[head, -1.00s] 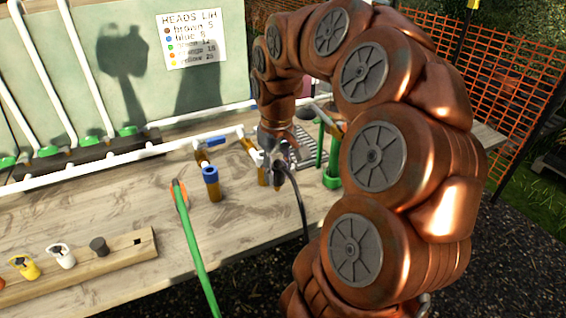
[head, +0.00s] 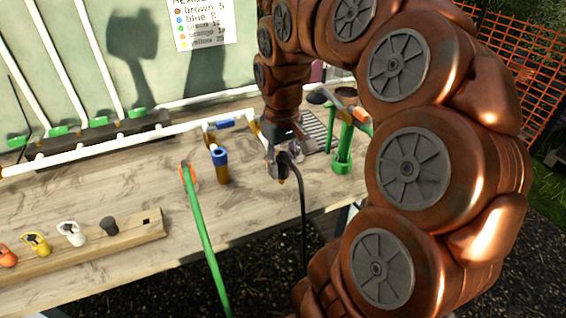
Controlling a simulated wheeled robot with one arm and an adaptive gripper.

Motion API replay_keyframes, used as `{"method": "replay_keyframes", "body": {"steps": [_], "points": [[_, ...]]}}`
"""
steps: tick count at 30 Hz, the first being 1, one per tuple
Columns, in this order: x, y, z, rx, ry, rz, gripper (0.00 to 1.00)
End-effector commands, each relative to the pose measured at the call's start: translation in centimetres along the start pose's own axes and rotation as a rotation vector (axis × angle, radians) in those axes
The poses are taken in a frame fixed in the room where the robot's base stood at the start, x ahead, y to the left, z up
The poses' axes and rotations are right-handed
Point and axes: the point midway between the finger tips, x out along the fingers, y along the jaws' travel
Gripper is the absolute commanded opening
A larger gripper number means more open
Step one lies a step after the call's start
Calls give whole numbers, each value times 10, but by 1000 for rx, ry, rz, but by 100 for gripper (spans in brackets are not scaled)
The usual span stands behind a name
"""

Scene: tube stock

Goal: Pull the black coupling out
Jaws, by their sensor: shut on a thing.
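My gripper (head: 282,168) is over the bench, right of the blue-topped brown fitting (head: 221,168). Its fingers are small and partly hidden. They are closed around a black coupling (head: 290,158) at the top of a thin black hose, which hangs down past the bench's front edge. The grip itself is hard to make out. A short brown stub shows just under the fingers. Behind the gripper, the white pipe (head: 185,130) runs along the bench to a brown fitting (head: 255,125), apart from the fingers.
A green stand (head: 342,162) is right of the gripper, with a grey grate (head: 313,136) behind. The wooden rail (head: 75,243) holds orange, yellow and white heads. The bench middle is mostly clear.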

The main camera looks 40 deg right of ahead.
Motion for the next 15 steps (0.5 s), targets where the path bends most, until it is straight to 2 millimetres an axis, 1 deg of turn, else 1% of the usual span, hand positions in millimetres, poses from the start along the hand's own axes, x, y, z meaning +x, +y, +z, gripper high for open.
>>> {"method": "replay_keyframes", "body": {"steps": [15], "points": [[-22, 0, -1, 0, 2, 0, 1]]}}
